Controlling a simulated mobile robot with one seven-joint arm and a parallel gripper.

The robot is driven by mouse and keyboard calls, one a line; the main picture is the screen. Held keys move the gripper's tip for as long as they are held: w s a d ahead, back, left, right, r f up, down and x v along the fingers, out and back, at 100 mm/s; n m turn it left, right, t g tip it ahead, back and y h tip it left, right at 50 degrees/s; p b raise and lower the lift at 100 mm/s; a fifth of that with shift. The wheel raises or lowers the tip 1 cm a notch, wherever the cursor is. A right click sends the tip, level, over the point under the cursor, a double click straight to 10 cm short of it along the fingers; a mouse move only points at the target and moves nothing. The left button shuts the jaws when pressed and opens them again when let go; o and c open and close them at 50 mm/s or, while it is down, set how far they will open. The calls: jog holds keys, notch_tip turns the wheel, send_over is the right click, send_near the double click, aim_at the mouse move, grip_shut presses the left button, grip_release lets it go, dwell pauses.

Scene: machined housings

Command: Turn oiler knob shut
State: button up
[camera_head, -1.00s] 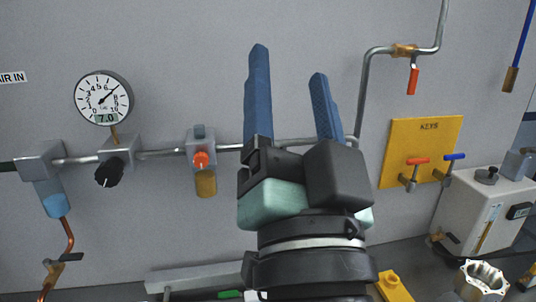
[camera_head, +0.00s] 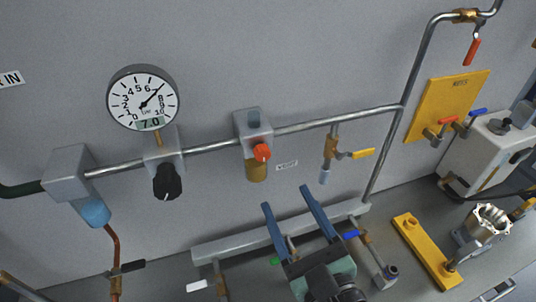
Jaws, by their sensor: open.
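The oiler is a grey block (camera_head: 253,125) on the wall pipe with an amber bowl (camera_head: 257,171) below it. Its orange-red knob (camera_head: 262,152) faces out from the front of the block. My gripper (camera_head: 286,197) is in the lower middle of the view, with its two blue fingers apart and nothing between them. It is below and slightly right of the knob, and does not touch it. The knob is in full view, but I cannot tell its turned position.
A round gauge (camera_head: 143,98) and a black knob (camera_head: 167,182) are to the left on the same pipe. A yellow-handled valve (camera_head: 360,154) hangs to the right. A ledge (camera_head: 225,244) and low valves with coloured handles surround my gripper. The wall around the oiler is clear.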

aim_at(264, 157)
jog(key=p+x, duration=0.3)
jog(key=x, duration=0.7)
jog(key=shift+w+a, duration=0.2)
grip_shut()
